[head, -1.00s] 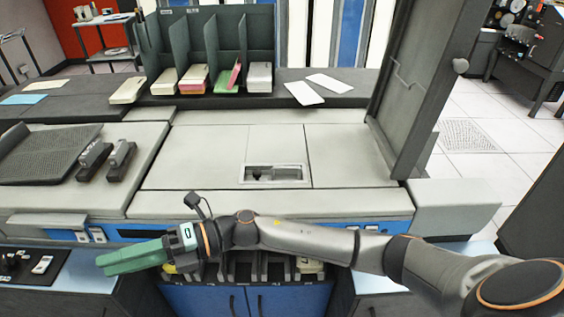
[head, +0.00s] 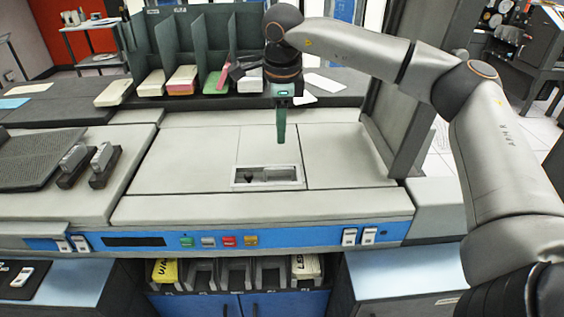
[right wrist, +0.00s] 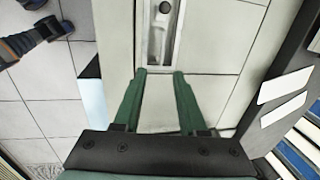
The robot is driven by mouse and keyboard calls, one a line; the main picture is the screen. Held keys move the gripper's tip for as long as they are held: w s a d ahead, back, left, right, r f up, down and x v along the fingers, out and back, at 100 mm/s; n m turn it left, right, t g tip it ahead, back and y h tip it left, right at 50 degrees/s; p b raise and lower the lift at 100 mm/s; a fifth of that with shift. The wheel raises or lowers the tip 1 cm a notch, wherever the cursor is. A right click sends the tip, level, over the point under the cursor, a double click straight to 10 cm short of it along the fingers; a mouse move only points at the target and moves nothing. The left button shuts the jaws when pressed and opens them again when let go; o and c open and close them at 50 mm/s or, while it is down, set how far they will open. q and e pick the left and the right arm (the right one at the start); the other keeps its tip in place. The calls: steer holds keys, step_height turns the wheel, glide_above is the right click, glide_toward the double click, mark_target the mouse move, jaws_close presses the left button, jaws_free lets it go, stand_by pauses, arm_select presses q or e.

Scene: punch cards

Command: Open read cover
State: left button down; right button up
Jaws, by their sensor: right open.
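The top of the grey card machine carries flat light-grey panels (head: 190,160). One of them has a recess with a dark handle-like part (head: 268,174), and I take this panel to be the read cover; it lies flat and closed. My right gripper (head: 280,141) points down just behind the recess, above the panel and apart from it. In the right wrist view its two green fingers (right wrist: 159,73) are spread and empty, with the recess (right wrist: 164,38) ahead of them. My left gripper is in neither view.
A tall dark-grey panel (head: 398,80) stands upright at the machine's right. Card trays (head: 183,80) stand in a divider rack behind. A button strip (head: 210,241) runs along the front. Two grey blocks (head: 103,164) sit at left.

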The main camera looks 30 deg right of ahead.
glide_toward(283, 161)
steer(key=s+a+f, duration=0.1)
steer(key=s+f, duration=0.1)
steer(key=f, duration=0.1)
steer(key=s+a+f, duration=0.1)
steer(key=f, duration=0.1)
steer(key=shift+s+a+f, duration=0.1)
steer(key=shift+s+a, duration=0.05)
steer(key=shift+a, duration=0.15)
jaws_close()
stand_by(1.2)
